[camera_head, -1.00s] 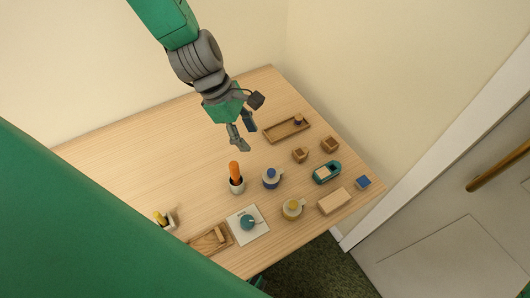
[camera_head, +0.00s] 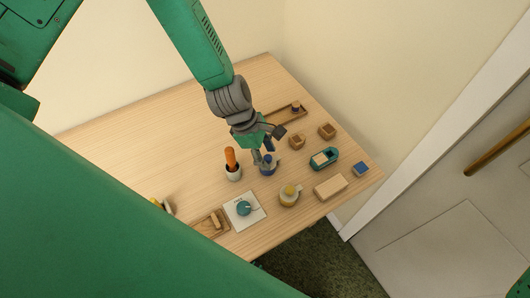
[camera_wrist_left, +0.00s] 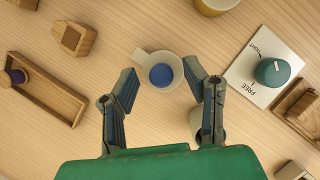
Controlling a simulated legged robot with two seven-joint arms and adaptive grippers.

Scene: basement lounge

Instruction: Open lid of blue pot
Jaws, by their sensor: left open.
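The blue pot (camera_head: 268,170) is a small pale pot with a blue lid and a side handle, standing on the wooden table. In the left wrist view, the blue round lid (camera_wrist_left: 161,75) shows from above, on the pot's pale body. My left gripper (camera_head: 263,157) is open over the pot, its fingers hiding part of it in the head view. In the left wrist view the two fingers (camera_wrist_left: 160,78) are on either side of the lid, with clear gaps. I cannot tell the height left between fingertips and lid. My right gripper is not in view.
A white card with a teal knob (camera_head: 243,208), a teal container (camera_head: 324,158) and wooden blocks lie around. The table's left rear is clear.

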